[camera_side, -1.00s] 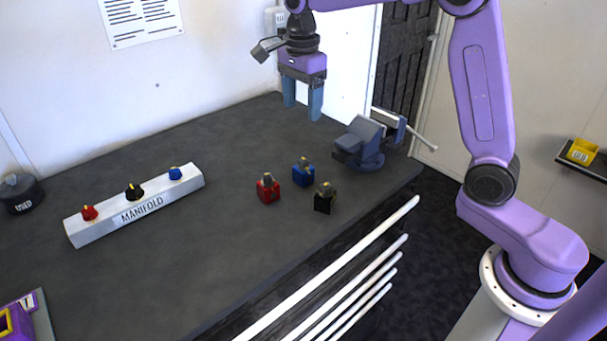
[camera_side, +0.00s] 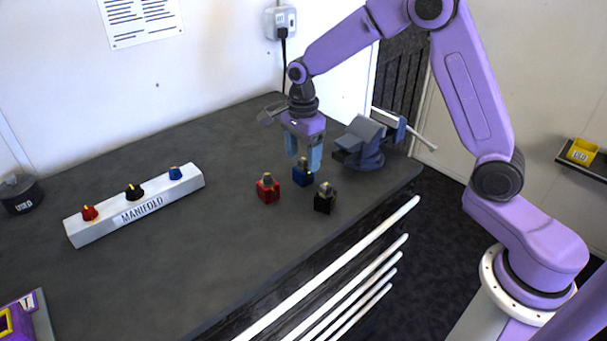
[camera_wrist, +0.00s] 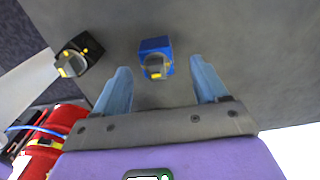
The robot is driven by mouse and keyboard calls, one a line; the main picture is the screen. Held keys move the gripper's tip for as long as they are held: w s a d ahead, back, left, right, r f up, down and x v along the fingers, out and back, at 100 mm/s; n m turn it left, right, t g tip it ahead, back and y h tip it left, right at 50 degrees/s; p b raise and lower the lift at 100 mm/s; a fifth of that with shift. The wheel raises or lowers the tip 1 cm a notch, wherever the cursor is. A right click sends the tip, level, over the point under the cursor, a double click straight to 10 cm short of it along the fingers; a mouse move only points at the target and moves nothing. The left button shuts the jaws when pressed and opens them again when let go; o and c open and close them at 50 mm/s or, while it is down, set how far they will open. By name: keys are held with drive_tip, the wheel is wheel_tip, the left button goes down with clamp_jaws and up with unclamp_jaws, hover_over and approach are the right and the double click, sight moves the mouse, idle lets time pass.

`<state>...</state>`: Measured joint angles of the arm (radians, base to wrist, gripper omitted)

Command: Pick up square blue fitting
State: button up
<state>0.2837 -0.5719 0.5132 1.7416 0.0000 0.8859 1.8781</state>
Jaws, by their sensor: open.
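The square blue fitting (camera_side: 303,173) stands on the dark bench between a red fitting (camera_side: 268,188) and a black fitting (camera_side: 325,198). It has a grey and yellow top. In the wrist view the blue fitting (camera_wrist: 155,58) lies ahead of and between my two fingers, nearer the top of the picture. My gripper (camera_side: 303,160) is open and empty, pointing down just above and behind the blue fitting in the side view; its blue fingers show wide apart in the wrist view (camera_wrist: 162,78). The black fitting (camera_wrist: 78,55) is left of the fingers there. No contact shows.
A white manifold (camera_side: 135,207) with red, black and blue knobs lies at the left. A grey-blue vise (camera_side: 362,145) stands close to the right of my gripper. White rails (camera_side: 335,270) run along the bench front. The bench's middle is clear.

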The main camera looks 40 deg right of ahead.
sight(303, 175)
drive_tip(key=f, duration=0.4)
drive_tip(key=shift+s+f, duration=0.1)
drive_tip(key=shift+s, duration=0.1)
drive_tip(key=c, duration=1.2)
